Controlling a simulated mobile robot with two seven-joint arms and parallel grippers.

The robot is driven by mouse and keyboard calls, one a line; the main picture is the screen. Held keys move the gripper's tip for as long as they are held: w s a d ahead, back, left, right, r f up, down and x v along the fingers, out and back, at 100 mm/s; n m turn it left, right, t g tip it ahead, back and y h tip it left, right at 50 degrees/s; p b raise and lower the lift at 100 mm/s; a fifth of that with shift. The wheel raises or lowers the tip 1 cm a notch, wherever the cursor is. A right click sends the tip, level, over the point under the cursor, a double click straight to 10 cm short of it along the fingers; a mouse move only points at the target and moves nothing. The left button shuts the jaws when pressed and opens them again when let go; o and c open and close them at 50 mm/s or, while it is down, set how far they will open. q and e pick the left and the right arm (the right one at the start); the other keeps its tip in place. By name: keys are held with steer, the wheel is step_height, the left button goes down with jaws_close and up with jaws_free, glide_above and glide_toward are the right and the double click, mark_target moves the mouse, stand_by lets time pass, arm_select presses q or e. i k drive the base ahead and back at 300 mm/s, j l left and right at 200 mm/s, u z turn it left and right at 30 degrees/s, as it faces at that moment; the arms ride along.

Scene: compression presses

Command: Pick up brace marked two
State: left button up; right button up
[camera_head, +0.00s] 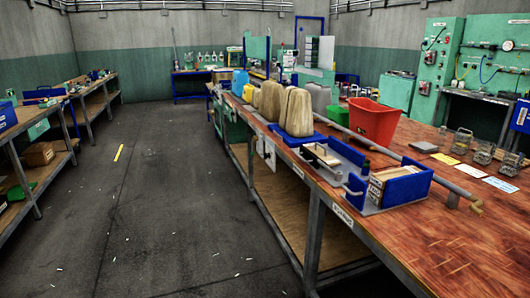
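Neither of my grippers is in view. I cannot make out any brace with a readable two on it. Several small wire-like metal pieces (484,151) stand at the right of the long wooden-topped bench (455,228). In front of them lie small cards: a yellow card (446,159), a white card (469,171) and a pale blue card (499,183). Their markings are too small to read. A grey fixture with blue blocks (405,190) sits near the bench's front edge, with a wooden-looking piece in it.
A red bin (374,122) and tan rounded blocks (297,112) stand farther along the bench. A long grey bar (432,176) lies across the top. Shelved benches (100,97) line the left. The grey floor (150,200) between is open. A green panel (437,62) stands at the right back.

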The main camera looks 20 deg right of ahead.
mark_target(320, 154)
steer(key=i+z, duration=0.15)
steer(key=i, duration=0.4)
steer(key=i+j+z, duration=0.1)
steer(key=i, duration=0.5)
steer(key=i+j+z, duration=0.1)
steer(key=i+z, duration=0.15)
steer(key=z, duration=0.2)
steer(key=i+j+z, duration=0.15)
steer(key=z, duration=0.25)
steer(key=i+j+z, duration=0.3)
steer(key=z, duration=0.15)
steer(key=i+j+z, duration=0.15)
steer(key=j+z, duration=0.25)
steer(key=i+j+z, duration=0.15)
steer(key=j+z, duration=0.15)
steer(key=z, duration=0.15)
steer(key=j+z, duration=0.45)
steer(key=i+l, duration=0.05)
